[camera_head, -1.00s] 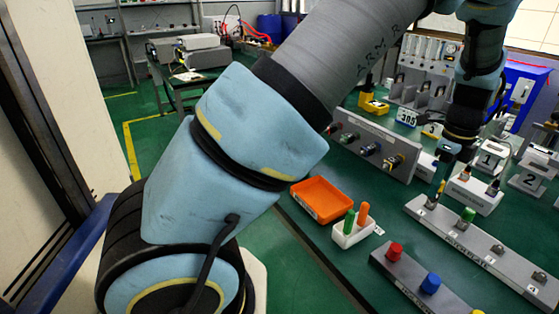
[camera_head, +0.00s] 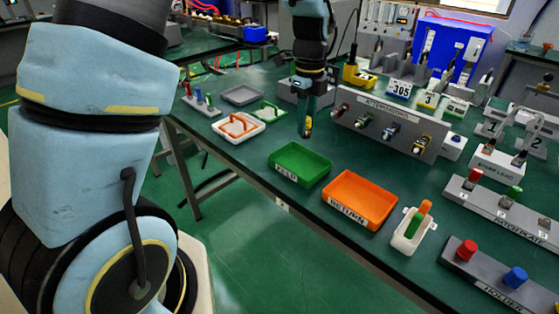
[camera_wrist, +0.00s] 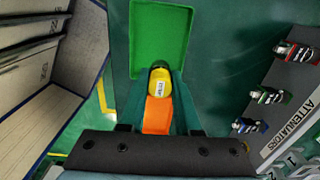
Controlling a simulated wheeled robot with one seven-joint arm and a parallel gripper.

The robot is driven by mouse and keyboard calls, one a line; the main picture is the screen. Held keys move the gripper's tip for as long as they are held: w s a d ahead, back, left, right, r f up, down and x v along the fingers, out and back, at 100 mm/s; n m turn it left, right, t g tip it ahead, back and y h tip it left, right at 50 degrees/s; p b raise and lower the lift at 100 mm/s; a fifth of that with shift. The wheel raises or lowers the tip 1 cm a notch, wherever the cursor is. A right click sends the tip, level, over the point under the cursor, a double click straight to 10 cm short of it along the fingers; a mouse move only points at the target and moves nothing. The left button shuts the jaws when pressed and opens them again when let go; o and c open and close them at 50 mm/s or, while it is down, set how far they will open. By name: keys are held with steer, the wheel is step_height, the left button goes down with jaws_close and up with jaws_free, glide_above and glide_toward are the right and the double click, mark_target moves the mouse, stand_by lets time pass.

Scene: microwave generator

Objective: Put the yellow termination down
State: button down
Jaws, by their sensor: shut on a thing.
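My gripper (camera_head: 306,128) hangs pointing down above the bench, behind the green tray (camera_head: 283,168) and left of the attenuator panel. It is shut on the yellow termination (camera_wrist: 160,86), which has a small white label and a dark end. The termination also shows as a small yellow spot at the fingertips in the head view (camera_head: 308,125). In the wrist view the green tray (camera_wrist: 160,18) lies past the fingertips and looks empty. An orange surface (camera_wrist: 157,116) shows between the fingers; I cannot tell what it belongs to.
An orange tray (camera_head: 362,203) marked RETURN is right of the green one. The attenuator panel (camera_head: 360,115) is right of my gripper. A white tray (camera_head: 257,126) is to the left. The table edge runs along the front.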

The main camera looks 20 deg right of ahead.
steer(key=f, duration=0.3)
steer(key=a+f+p, duration=0.1)
steer(key=f, duration=0.1)
steer(key=shift+w+f, duration=0.2)
steer(key=shift+w, duration=0.15)
step_height(320, 180, down, 4)
steer(key=shift+f+p, duration=0.25)
steer(key=shift+p, duration=0.3)
